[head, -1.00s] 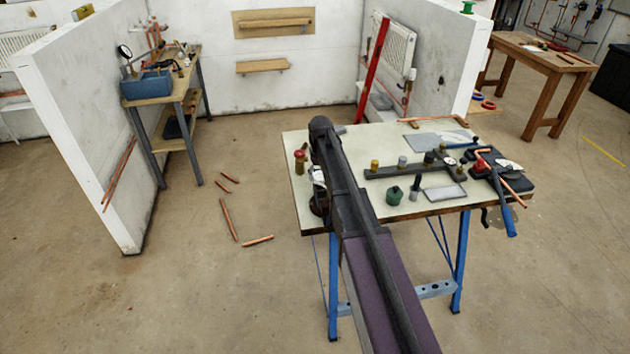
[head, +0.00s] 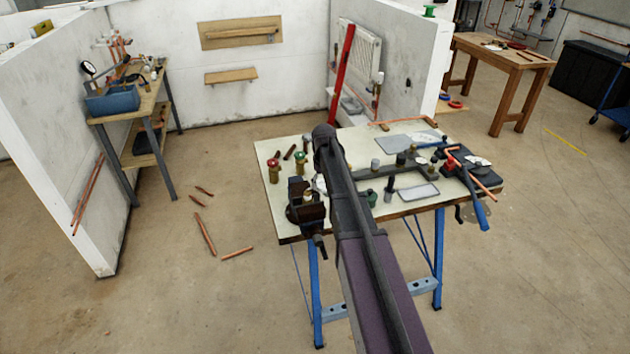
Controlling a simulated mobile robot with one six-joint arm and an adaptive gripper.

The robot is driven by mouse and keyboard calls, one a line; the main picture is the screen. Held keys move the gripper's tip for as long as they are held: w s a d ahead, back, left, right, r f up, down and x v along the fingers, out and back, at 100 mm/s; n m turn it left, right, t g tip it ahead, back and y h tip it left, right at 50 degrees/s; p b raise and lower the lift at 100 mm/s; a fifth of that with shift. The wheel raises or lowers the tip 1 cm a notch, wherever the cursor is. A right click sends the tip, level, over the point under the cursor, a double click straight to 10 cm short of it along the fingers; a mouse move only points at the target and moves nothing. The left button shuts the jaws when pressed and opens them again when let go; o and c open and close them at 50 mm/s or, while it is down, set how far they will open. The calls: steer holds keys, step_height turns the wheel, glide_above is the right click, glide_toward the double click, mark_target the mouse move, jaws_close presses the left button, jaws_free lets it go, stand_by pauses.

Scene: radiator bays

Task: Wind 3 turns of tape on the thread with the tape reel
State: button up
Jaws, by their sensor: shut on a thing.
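A dark vise (head: 306,212) is clamped at the front left of the pale workbench (head: 285,148), with its handle hanging over the edge. A small white piece (head: 319,183) shows just right of the vise, partly hidden by my arm; I cannot tell whether it is the tape reel. The thread is too small or hidden to make out. My arm runs from the bottom of the picture to a joint over the bench. My gripper is hidden behind my arm, so its hold and its distance from the thread do not show.
Two brass valves with coloured tops, one at the left (head: 273,170), stand behind the vise. A dark manifold bar (head: 405,180), a grey tray (head: 419,192) and a blue-handled tool (head: 474,200) lie to the right. Copper pipes (head: 205,235) lie on the floor at left.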

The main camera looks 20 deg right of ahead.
steer(key=s+a, duration=0.2)
steer(key=s, duration=0.1)
steer(key=s+a, duration=0.2)
steer(key=s, duration=0.1)
steer(key=s+a, duration=0.1)
steer(key=s, duration=0.2)
steer(key=shift+s+a, duration=0.4)
step_height(320, 180, up, 9)
steer(key=p, duration=0.8)
steer(key=shift+f, duration=0.2)
steer(key=shift+f, duration=0.1)
